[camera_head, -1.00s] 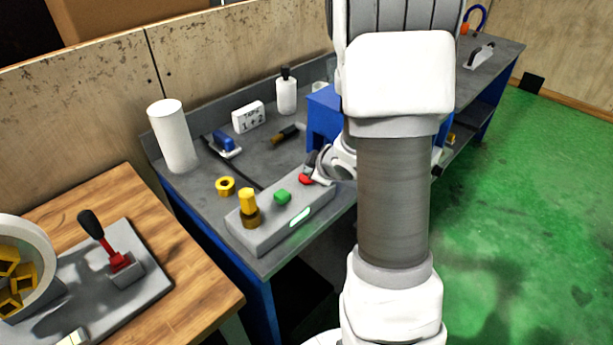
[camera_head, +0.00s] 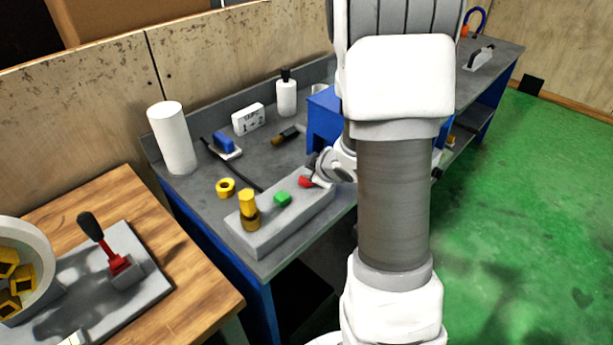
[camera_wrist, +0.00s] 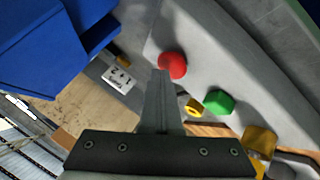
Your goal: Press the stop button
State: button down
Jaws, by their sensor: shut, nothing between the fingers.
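The red stop button (camera_head: 305,181) sits at the far right end of the grey control box (camera_head: 287,232) on the workbench. In the wrist view the red button (camera_wrist: 174,65) is round, with the box (camera_wrist: 240,67) sloping behind it. My gripper (camera_head: 313,174) is shut and empty, right at the red button. In the wrist view my fingertips (camera_wrist: 161,72) overlap the button's left edge; whether they touch it I cannot tell. A green button (camera_head: 283,198) and a yellow knob (camera_head: 247,203) sit further along the box. No lit strip shows on the box front.
A blue block (camera_head: 324,121) stands close behind my gripper. A yellow ring (camera_head: 225,187), a white cylinder (camera_head: 173,138), a bottle (camera_head: 287,93) and a white label block (camera_head: 248,119) stand on the bench. A wooden table (camera_head: 185,265) is at the left front.

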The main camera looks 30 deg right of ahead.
jog(key=shift+r+p, duration=0.5)
jog(key=shift+r, duration=0.2)
jog(key=shift+r, duration=0.1)
notch_tip(320, 180, up, 5)
jog(key=p, duration=0.4)
jog(key=shift+p, duration=0.4)
